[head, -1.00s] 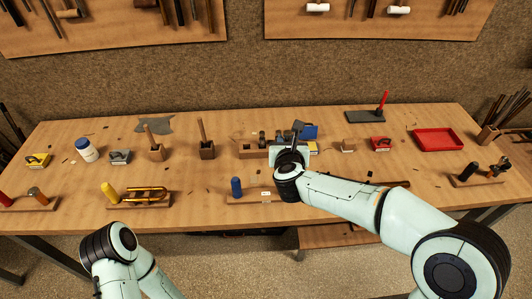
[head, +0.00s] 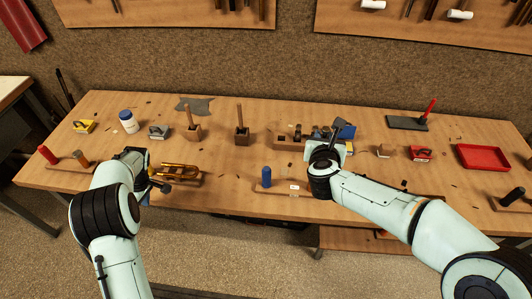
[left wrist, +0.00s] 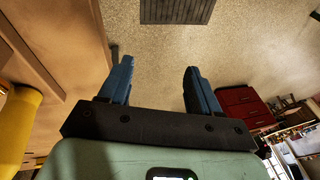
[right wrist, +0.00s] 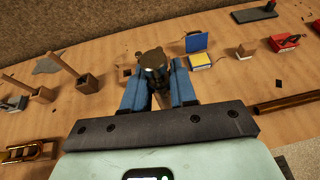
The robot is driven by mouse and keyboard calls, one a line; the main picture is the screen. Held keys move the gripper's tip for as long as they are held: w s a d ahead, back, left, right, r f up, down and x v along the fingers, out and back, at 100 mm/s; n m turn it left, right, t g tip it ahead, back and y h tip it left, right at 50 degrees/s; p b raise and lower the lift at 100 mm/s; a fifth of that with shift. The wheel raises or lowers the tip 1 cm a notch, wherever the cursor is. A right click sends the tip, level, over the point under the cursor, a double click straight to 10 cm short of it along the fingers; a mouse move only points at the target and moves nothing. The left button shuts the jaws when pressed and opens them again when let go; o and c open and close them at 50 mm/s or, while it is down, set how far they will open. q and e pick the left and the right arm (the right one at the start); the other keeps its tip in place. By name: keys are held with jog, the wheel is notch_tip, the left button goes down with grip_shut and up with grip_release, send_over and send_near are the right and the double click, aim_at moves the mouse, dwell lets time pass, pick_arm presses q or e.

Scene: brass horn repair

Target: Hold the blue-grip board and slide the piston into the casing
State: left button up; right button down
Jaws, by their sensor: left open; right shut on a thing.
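The blue-grip board, with its upright blue grip (head: 267,176), lies near the table's front edge in the head view. Its right part is hidden behind my right arm, and I cannot make out the casing. My right gripper (right wrist: 158,88) is shut on a dark metallic piece (right wrist: 152,62), seemingly the piston, above the table behind the board. My left gripper (left wrist: 156,80) is open and empty, pointing at the floor. In the head view it is near the front edge by the yellow-grip board (head: 190,182), left of the blue grip; its fingers are mostly hidden there.
A wooden rack (head: 285,142) stands behind the blue-grip board. A blue panel (right wrist: 196,42) and a yellow block (right wrist: 201,62) stand beyond my right gripper. A red tray (head: 484,157) is at the right. A yellow grip (left wrist: 18,120) is close beside my left gripper.

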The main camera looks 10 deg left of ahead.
pick_arm(q)
notch_tip(320, 180, up, 6)
jog(key=w+n, duration=0.1)
jog(key=w, duration=0.2)
jog(key=m+t+h, duration=0.3)
jog(key=m, duration=0.2)
send_near(266, 177)
jog(key=shift+w+a+f, duration=0.1)
jog(key=shift+w+f, duration=0.1)
jog(key=shift+w, duration=0.8)
jog(key=shift+f, duration=0.2)
notch_tip(266, 177, down, 11)
jog(key=shift+f, duration=0.25)
